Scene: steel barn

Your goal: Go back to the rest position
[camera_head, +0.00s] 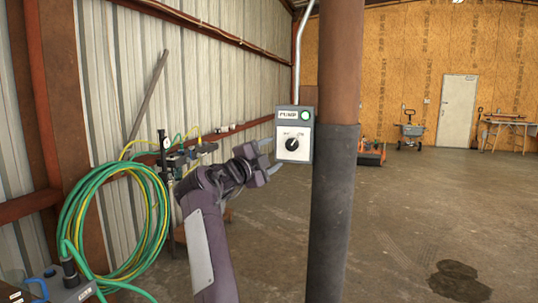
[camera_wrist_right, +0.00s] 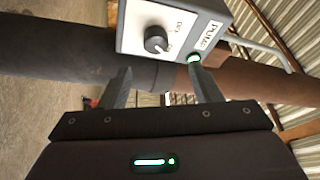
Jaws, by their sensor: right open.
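My right gripper (camera_head: 273,157) is open and empty, just left of the pump switch box (camera_head: 304,153) in the head view. In the right wrist view its two fingers (camera_wrist_right: 160,82) stand apart, with the box beyond them. The box is grey with a black rotary knob (camera_head: 292,144), a label reading PUMP and a green lamp (camera_head: 306,115) that looks lit. The knob also shows in the right wrist view (camera_wrist_right: 156,40), apart from the fingers. My left gripper is not in view.
The box is mounted on a brown post (camera_head: 340,60) with a dark sleeve. A coiled green hose (camera_head: 75,215) hangs at the left wall. A wheeled cart (camera_head: 410,130) and a workbench (camera_head: 508,122) stand far back right. The concrete floor right of the post is mostly clear, with a dark stain (camera_head: 458,280).

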